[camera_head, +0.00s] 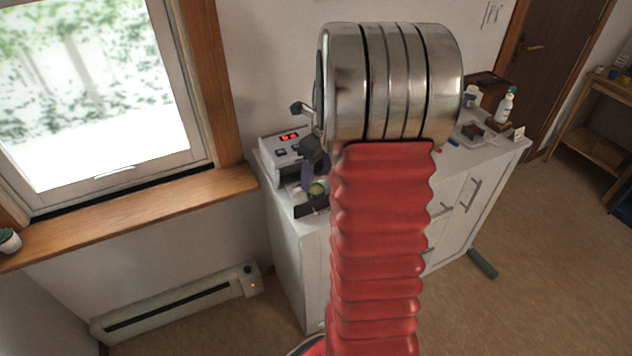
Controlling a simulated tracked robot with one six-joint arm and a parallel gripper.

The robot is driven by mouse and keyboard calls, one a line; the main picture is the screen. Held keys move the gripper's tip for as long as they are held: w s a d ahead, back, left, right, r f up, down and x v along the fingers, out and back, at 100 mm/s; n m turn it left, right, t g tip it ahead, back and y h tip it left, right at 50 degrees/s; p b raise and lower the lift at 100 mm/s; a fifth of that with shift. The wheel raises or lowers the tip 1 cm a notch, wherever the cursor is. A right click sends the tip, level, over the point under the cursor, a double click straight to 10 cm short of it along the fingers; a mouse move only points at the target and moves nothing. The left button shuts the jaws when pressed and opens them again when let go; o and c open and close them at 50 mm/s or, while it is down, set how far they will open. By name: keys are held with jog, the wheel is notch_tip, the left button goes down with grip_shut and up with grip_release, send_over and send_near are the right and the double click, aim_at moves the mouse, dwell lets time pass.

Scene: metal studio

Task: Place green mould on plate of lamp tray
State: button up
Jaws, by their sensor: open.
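A white lamp unit (284,152) with a red lit display stands on the left end of the white cabinet. Its dark tray (312,206) sticks out at the front. A small round greenish thing (317,189), which looks like the green mould, shows at the tray, close to my gripper. I cannot tell whether it rests on the plate. My gripper (308,180) shows only in part, as dark pieces left of my arm, open and just above the tray. My arm hides the rest of the gripper and the middle of the cabinet top.
The white cabinet (464,205) runs to the right along the wall. A spray bottle (505,106), a white jar (470,97) and a small tray (474,134) stand on its right end. A window sill (130,218) is at left, with a heater (180,303) below. The floor at right is mostly clear.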

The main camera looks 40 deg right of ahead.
aim_at(319, 195)
notch_tip(319, 195, up, 8)
jog(key=s, duration=0.1)
jog(key=shift+s, duration=0.15)
dwell(0.7)
jog(key=s+a+r+n+t, duration=0.1)
jog(key=s+a+r+n, duration=0.15)
jog(key=a+n, duration=0.6)
jog(key=s+a+r+n+t, duration=0.1)
jog(key=a+r+n, duration=0.3)
jog(key=a+n, duration=0.5)
jog(key=s+a+n+t, duration=0.1)
jog(key=s+a+n, duration=1)
jog(key=a+n, duration=0.3)
jog(key=n, duration=0.3)
jog(key=shift+f+t, duration=0.35)
jog(key=shift+t, duration=0.05)
